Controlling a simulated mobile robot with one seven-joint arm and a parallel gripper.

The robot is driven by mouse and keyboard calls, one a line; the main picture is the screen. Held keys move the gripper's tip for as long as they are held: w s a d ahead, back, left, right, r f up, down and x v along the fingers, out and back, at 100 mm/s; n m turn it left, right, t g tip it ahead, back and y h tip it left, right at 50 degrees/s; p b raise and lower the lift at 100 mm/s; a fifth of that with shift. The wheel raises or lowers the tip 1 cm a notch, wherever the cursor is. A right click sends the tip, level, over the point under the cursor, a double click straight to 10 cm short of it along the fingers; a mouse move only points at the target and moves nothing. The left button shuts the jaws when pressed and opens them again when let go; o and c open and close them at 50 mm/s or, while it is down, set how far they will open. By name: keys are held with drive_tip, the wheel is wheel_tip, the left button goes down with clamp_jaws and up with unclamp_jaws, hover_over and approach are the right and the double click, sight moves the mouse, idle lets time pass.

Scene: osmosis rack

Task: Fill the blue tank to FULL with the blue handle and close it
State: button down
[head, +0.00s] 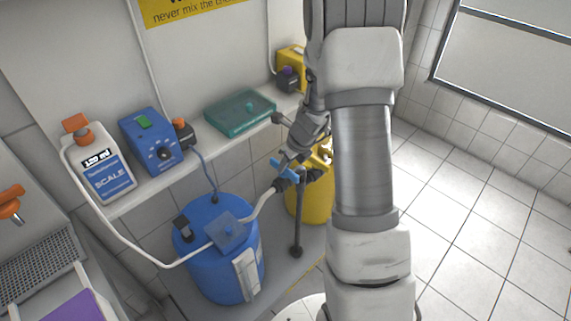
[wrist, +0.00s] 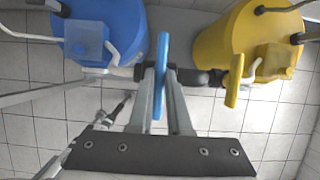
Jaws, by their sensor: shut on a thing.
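The blue tank (head: 205,272) stands on the floor-level ledge below the shelf, with a pale level gauge (head: 247,275) on its front; the level is too small to read. It also shows at the top left of the wrist view (wrist: 112,20). The blue handle (head: 284,168) sits on a pipe between the blue and yellow tanks. In the wrist view the blue handle (wrist: 162,50) lies crosswise to the pipe, between my fingers. My gripper (wrist: 158,75) is shut on it. In the head view my gripper (head: 300,155) is partly hidden by my own arm.
A yellow tank (head: 308,205) stands right of the blue one, with a yellow handle (wrist: 233,82) close to my gripper's right. A shelf above holds a scale bottle (head: 103,170), a blue device (head: 150,140) and a teal box (head: 240,111). Tiled floor (head: 470,200) at right is clear.

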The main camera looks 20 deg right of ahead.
drive_tip(key=shift+n, duration=0.3)
drive_tip(key=n+y, duration=0.1)
drive_tip(key=n, duration=0.2)
drive_tip(key=shift+w+d+n+g, duration=0.1)
drive_tip(key=shift+d+n+g, duration=0.05)
drive_tip(key=shift+n+g, duration=0.25)
drive_tip(key=n+g+y, duration=0.1)
drive_tip(key=n, duration=0.3)
drive_tip(key=shift+w+n, duration=0.1)
drive_tip(key=shift+n, duration=0.2)
drive_tip(key=n+g, duration=0.2)
drive_tip(key=n, duration=0.2)
drive_tip(key=shift+w+y, duration=0.1)
drive_tip(key=shift+y, duration=0.3)
drive_tip(key=n+g, duration=0.1)
drive_tip(key=n, duration=0.3)
drive_tip(key=shift+w+n+g, duration=0.1)
drive_tip(key=shift+n+g, duration=0.2)
drive_tip(key=shift+g, duration=0.1)
drive_tip(key=shift+n, duration=0.3)
drive_tip(key=c, duration=0.9)
unclamp_jaws()
drive_tip(key=shift+o, duration=0.2)
